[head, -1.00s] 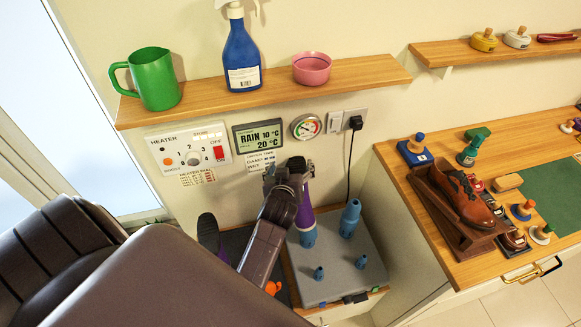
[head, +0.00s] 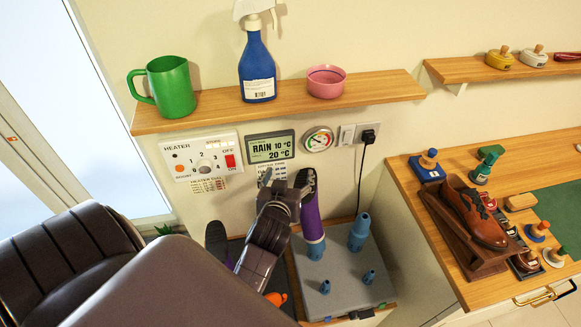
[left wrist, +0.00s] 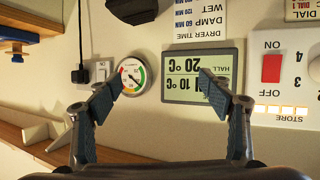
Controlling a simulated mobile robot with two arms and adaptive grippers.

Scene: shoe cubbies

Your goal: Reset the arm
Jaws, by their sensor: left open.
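My left gripper (head: 285,180) is open and empty in front of the wall, below the weather display (head: 270,149). In the left wrist view its two fingers (left wrist: 161,84) stand apart with nothing between them, facing the wall, and the view is upside down. A purple shoe (head: 313,218) with a dark sole stands upright on a blue peg of the grey dryer (head: 340,283), just right of the gripper. Another dark and purple shoe (head: 216,240) stands left of my forearm, partly hidden. My right gripper is not in view.
A shelf (head: 390,88) above holds a green jug (head: 170,87), a blue spray bottle (head: 257,66) and a pink bowl (head: 326,81). A heater panel (head: 203,160) is left of the display. A counter at right holds a brown shoe (head: 470,215) on a stand.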

